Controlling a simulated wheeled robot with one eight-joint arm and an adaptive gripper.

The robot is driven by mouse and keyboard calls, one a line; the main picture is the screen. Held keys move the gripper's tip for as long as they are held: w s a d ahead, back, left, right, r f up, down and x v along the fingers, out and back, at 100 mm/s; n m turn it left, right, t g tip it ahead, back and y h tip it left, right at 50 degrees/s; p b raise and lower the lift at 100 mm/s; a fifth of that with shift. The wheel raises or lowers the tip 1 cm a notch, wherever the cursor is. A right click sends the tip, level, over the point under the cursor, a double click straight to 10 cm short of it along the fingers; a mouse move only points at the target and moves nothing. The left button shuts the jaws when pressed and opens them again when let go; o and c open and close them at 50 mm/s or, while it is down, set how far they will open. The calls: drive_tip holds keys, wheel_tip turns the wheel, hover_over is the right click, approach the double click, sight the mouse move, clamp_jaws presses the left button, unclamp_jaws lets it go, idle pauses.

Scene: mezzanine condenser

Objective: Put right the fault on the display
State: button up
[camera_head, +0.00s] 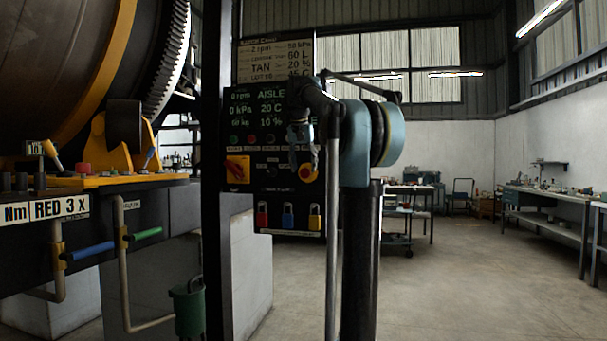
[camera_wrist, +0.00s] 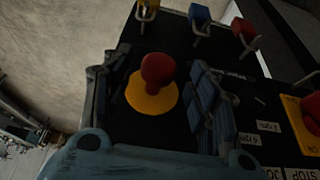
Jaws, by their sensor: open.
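The display (camera_head: 258,108) on the dark control panel (camera_head: 240,205) shows lines reading about 0 rpm, AISLE, 0 kPa, 20 C and 10 %; my arm covers part of it. A red mushroom button on a yellow disc (camera_head: 307,174) is on the panel's right side. In the wrist view the red button (camera_wrist: 157,68) stands between the spread fingers of my gripper (camera_wrist: 153,85). My gripper (camera_head: 303,155) is open and holds nothing; whether it touches the button cannot be told. A red-and-yellow rotary switch (camera_head: 237,169) is at the panel's left.
Red (camera_head: 262,215), blue (camera_head: 288,215) and yellow (camera_head: 314,217) padlocks hang along the panel's bottom. A printed sign (camera_head: 268,60) stands above the display. A large drum (camera_head: 60,70) with levers below is at left. The floor (camera_head: 450,290) at right is open, with workbenches beyond.

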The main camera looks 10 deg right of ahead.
drive_tip(key=v, duration=0.9)
drive_tip(key=shift+s+r, duration=0.1)
drive_tip(key=s+f+n, duration=0.1)
drive_tip(key=s+f, duration=1.1)
drive_tip(key=f, duration=0.7)
drive_tip(key=s+d+f+n+g+y, duration=0.1)
drive_tip(key=s+f+n, duration=0.1)
drive_tip(key=s+f, duration=1)
drive_tip(key=s+f+n, duration=0.2)
drive_tip(key=s+f, duration=1.1)
drive_tip(key=f, duration=1.4)
drive_tip(key=shift+d+f+g+y, duration=0.2)
drive_tip(key=shift+d+g+y, duration=0.2)
drive_tip(key=shift+w+f, duration=0.2)
drive_tip(key=shift+w, duration=0.15)
drive_tip(key=shift+c, duration=0.5)
